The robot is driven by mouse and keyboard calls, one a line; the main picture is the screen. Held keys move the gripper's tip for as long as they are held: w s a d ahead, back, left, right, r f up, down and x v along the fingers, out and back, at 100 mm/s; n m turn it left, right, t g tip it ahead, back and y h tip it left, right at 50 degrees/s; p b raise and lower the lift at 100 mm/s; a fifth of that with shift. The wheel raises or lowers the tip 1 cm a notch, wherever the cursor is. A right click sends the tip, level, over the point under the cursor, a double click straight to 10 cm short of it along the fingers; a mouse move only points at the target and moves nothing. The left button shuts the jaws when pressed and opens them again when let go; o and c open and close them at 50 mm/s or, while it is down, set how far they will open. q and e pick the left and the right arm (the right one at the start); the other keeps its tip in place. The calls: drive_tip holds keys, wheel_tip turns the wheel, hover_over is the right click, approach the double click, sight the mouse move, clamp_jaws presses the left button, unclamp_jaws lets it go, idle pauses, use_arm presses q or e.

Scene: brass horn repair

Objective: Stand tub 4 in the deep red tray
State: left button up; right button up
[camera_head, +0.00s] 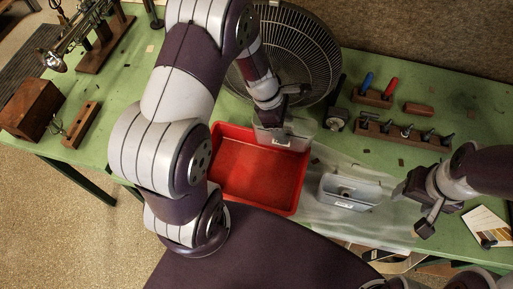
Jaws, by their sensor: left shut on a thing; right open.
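The deep red tray (246,168) lies on the green table in the middle of the view, and the part of its floor that shows is bare. My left gripper (284,112) is shut on a translucent grey tub (287,136) with a small white label. This tub is roughly upright at the tray's back right corner, overlapping the rim in the picture; I cannot tell its height. A second grey tub (349,193), also labelled, stands right of the tray. Both labels are too small to read. My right gripper (416,207) is open and empty, right of the second tub.
A round black fan grille (300,50) is behind the held tub. A tool rack (405,133) and red- and blue-handled tools stand at the back right. A clear sheet (320,220) lies under the second tub. Wooden blocks (31,108) are at the far left.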

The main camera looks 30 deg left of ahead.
use_arm(q)
drive_tip(key=shift+s+a+f, duration=0.85)
drive_tip(key=shift+a+f, duration=0.15)
drive_tip(key=shift+f, duration=0.5)
drive_tip(key=shift+s+a+f, duration=0.8)
drive_tip(key=shift+a+f, duration=0.2)
drive_tip(key=shift+f, duration=0.5)
drive_tip(key=shift+s+a+f, duration=0.85)
drive_tip(key=shift+a+f, duration=0.15)
drive_tip(key=shift+f, duration=0.5)
drive_tip(key=o, duration=1.1)
drive_tip(key=shift+p, duration=0.35)
drive_tip(key=shift+c, duration=0.2)
drive_tip(key=shift+r, duration=0.15)
